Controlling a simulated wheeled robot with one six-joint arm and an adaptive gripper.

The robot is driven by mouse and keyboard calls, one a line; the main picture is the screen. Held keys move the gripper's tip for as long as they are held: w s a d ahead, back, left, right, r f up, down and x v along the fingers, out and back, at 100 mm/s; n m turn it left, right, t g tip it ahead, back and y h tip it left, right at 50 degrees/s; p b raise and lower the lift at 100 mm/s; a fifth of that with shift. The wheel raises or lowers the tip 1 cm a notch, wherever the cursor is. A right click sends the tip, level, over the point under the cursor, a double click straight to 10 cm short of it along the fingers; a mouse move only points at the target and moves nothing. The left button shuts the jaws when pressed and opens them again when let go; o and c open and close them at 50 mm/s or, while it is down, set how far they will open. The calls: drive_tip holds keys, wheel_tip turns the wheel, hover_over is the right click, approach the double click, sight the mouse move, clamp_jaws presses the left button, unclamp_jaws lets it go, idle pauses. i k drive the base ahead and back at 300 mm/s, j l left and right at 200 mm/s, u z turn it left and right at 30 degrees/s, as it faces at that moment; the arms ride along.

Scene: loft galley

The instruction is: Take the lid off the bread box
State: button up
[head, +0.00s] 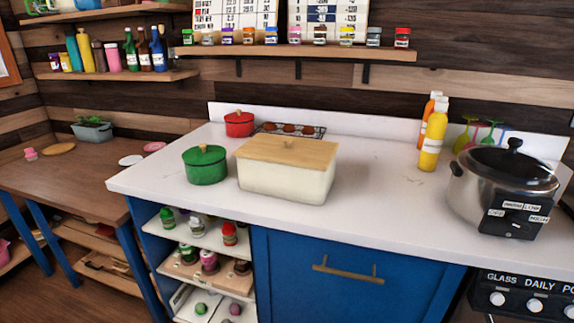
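The bread box (285,182) is a cream, rectangular box on the white counter, left of the counter's middle in the head view. The inside of the box is hidden by the lid. My gripper is not in the head view.
A green lidded pot (206,168) stands close to the box's left. A red pot (239,123) and a rack of brown round items (290,130) are behind it. Counter between is clear.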

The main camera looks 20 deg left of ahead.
sight(306, 153)
drive_tip(key=j, duration=1.1)
drive_tip(key=i+j, duration=0.15)
drive_tip(key=j, duration=0.95)
